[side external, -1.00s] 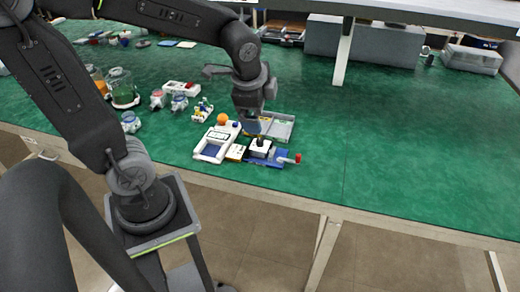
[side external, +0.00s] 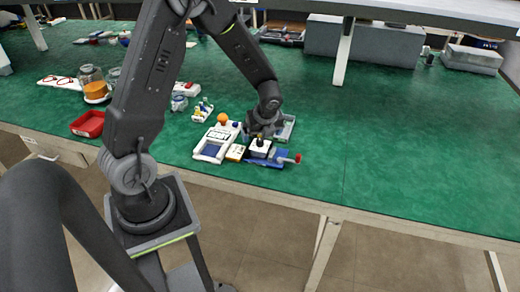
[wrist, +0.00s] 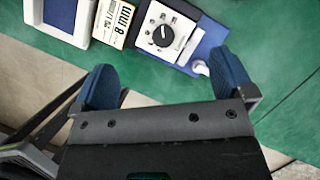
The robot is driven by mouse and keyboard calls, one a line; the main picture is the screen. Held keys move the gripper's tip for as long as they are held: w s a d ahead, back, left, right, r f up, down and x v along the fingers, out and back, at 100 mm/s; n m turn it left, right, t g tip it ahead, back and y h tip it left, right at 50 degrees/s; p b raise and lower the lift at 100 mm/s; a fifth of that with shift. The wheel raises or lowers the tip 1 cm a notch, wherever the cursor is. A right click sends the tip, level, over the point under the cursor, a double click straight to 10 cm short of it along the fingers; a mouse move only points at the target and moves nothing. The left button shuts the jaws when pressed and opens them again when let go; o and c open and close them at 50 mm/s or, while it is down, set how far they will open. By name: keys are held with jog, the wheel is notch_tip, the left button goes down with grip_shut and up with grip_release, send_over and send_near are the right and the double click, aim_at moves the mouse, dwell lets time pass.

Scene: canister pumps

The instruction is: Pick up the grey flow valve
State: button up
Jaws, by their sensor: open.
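A pale grey-white block with a round black dial knob (wrist: 163,36) sits on a blue base; I cannot tell for certain that it is the grey flow valve. It also shows in the side external view (side external: 260,149), partly close under my arm. My gripper (side external: 262,134) is low over the work, just behind this block. In the wrist view my gripper (wrist: 168,78) has its two blue-padded fingers wide apart, with nothing between them. The block lies beyond the fingertips, between their lines.
A white device with a screen (side external: 213,143) and a small labelled yellow box (side external: 236,152) stand close on the left. The blue base with a red-tipped part (side external: 297,159) extends right. A grey tray (side external: 291,121) lies behind. The green table is clear to the right.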

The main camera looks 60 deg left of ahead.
aim_at(260, 140)
jog(key=shift+w+x, duration=0.2)
jog(key=shift+x, duration=1.45)
jog(key=shift+w+x, duration=0.2)
jog(key=shift+x, duration=1.5)
jog(key=shift+a+r, duration=0.1)
jog(key=shift+a, duration=0.05)
jog(key=shift+c, duration=0.4)
jog(key=c, duration=0.7)
jog(key=shift+r, duration=0.2)
